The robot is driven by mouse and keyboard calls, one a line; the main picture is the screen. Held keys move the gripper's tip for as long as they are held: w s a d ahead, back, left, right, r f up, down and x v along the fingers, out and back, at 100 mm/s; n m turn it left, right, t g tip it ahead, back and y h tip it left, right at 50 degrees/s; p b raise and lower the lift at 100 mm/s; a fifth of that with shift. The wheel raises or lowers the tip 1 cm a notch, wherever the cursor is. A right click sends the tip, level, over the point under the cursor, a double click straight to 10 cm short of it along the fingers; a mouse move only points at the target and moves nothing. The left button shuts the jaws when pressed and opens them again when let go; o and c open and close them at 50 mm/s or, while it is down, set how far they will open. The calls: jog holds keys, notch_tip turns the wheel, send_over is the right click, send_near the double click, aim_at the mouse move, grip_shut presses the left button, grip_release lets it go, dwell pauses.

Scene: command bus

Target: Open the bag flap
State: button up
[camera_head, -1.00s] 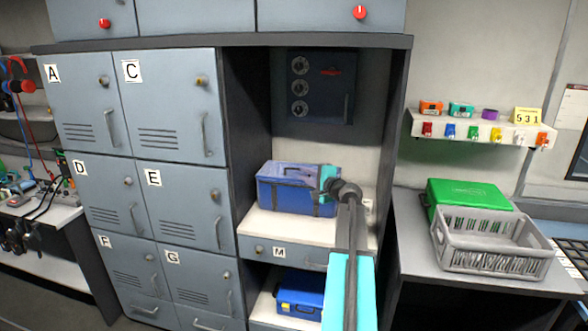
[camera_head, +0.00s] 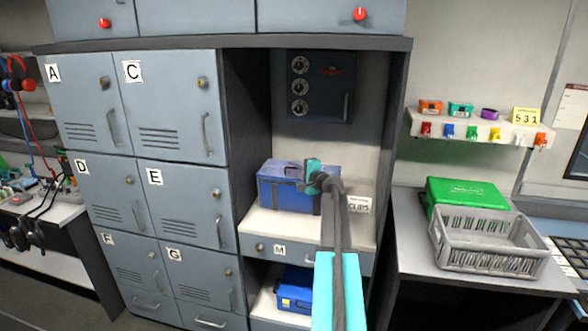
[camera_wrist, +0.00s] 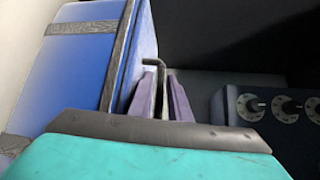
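The blue bag (camera_head: 283,190), with dark straps, sits on the white shelf in the open bay. In the wrist view its blue side (camera_wrist: 85,65) fills the left, crossed by dark straps. My gripper (camera_head: 306,178) is at the bag's upper right part, partly covering it. In the wrist view the two purple fingers of my gripper (camera_wrist: 162,85) stand close together with a narrow gap. A thin dark bent handle (camera_wrist: 153,63) sticks out from the bag and runs down between them. Whether the fingers press on it cannot be told. The bag's right end is partly hidden behind my arm.
The bay's dark side walls flank the bag, with a dial panel (camera_head: 318,87) on the back wall. A label reading CLIPS (camera_head: 359,205) is right of the bag. A second blue case (camera_head: 298,290) sits below. A grey crate (camera_head: 490,242) and green case (camera_head: 466,196) are right.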

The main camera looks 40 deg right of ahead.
grip_shut()
jog(key=shift+r, duration=0.1)
